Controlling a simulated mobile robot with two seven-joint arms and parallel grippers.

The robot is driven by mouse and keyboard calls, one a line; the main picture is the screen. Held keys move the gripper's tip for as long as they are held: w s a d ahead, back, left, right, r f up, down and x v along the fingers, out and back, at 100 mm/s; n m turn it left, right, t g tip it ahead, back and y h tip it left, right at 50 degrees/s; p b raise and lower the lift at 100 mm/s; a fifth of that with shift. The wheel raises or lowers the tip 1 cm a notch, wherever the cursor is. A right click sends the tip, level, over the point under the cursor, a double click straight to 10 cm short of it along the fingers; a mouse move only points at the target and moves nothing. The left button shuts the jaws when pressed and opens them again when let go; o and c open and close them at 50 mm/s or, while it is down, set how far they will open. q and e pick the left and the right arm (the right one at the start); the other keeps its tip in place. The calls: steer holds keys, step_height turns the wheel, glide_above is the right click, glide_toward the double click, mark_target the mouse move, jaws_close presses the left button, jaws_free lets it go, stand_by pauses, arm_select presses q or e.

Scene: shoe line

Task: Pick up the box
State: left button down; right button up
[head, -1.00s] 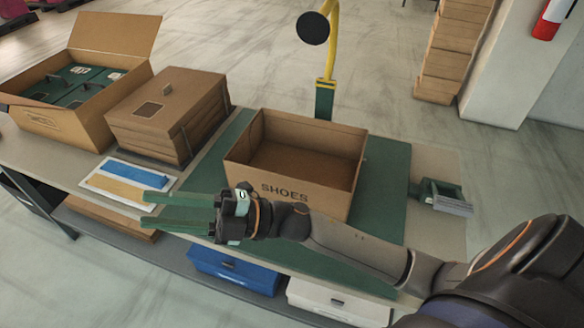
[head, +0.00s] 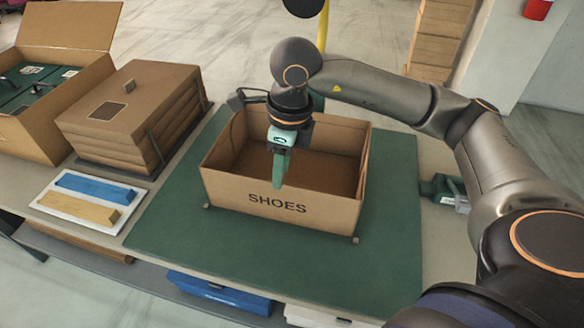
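An open, empty-looking brown cardboard box (head: 240,195) marked SHOES stands upright on the green mat (head: 190,250) on the table. My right gripper (head: 279,184) hangs over the box's opening, pointing down. Its green finger shows edge-on in front of the box's interior, so I cannot tell whether the two fingers are apart. The gripper appears empty. My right wrist hides part of the box's back wall. My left gripper is not in view.
Flattened brown boxes (head: 125,100) are stacked left of the mat. A white tray (head: 60,203) with a blue and a tan bar lies front left. A green tool (head: 440,188) lies right. The mat's front is clear.

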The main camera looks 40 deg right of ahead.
step_height(320, 180, down, 5)
glide_above(279, 220)
steer(key=shift+w+f, duration=0.15)
steer(key=shift+f, duration=2.55)
steer(key=shift+c, duration=0.3)
jaws_close()
steer(key=shift+r, duration=0.1)
